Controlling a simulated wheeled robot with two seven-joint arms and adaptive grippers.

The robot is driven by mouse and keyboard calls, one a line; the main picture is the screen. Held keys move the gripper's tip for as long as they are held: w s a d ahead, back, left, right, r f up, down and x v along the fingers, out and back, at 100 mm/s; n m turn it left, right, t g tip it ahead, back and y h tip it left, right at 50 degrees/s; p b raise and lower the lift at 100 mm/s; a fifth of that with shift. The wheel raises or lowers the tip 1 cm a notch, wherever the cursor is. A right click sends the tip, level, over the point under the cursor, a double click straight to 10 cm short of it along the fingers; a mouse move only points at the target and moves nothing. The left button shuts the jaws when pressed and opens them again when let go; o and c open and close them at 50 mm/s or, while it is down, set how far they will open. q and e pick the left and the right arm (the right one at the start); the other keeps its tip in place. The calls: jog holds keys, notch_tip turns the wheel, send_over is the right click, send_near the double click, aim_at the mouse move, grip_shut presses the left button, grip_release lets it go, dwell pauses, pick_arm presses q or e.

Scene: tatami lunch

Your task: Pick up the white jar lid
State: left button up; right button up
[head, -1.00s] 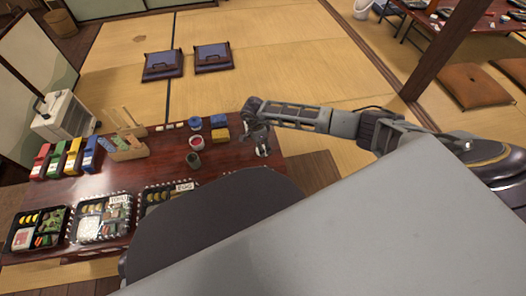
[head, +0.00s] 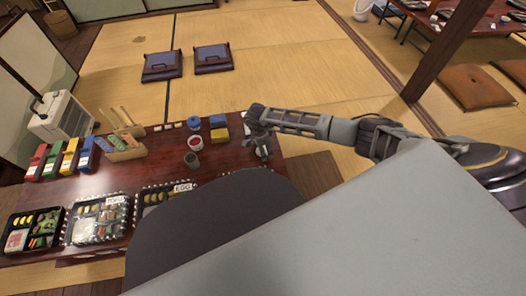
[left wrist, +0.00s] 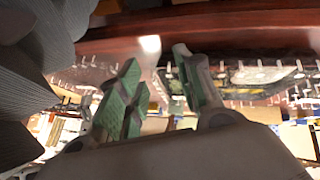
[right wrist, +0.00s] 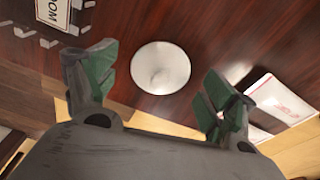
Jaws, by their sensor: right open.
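The white jar lid (right wrist: 160,68) is a round white disc with a small raised centre, lying on the dark red-brown table. In the right wrist view it lies between the spread fingers of my right gripper (right wrist: 158,75), which is open and empty. I cannot tell the exact height of the fingers above the lid. In the head view my right gripper (head: 260,148) is over the table's right end and largely covers the lid's area. My left gripper (left wrist: 158,68) shows its two green-padded fingers apart with nothing held between them; it is hidden in the head view.
A white card or packet (right wrist: 280,97) lies beside the right finger. A dark cup (head: 192,160), a red-topped jar (head: 193,143) and a yellow block (head: 219,134) stand left of my right gripper. Several bento trays (head: 98,240) line the table's near side.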

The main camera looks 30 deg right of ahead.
jog(key=c, duration=1.1)
jog(key=shift+o, duration=0.2)
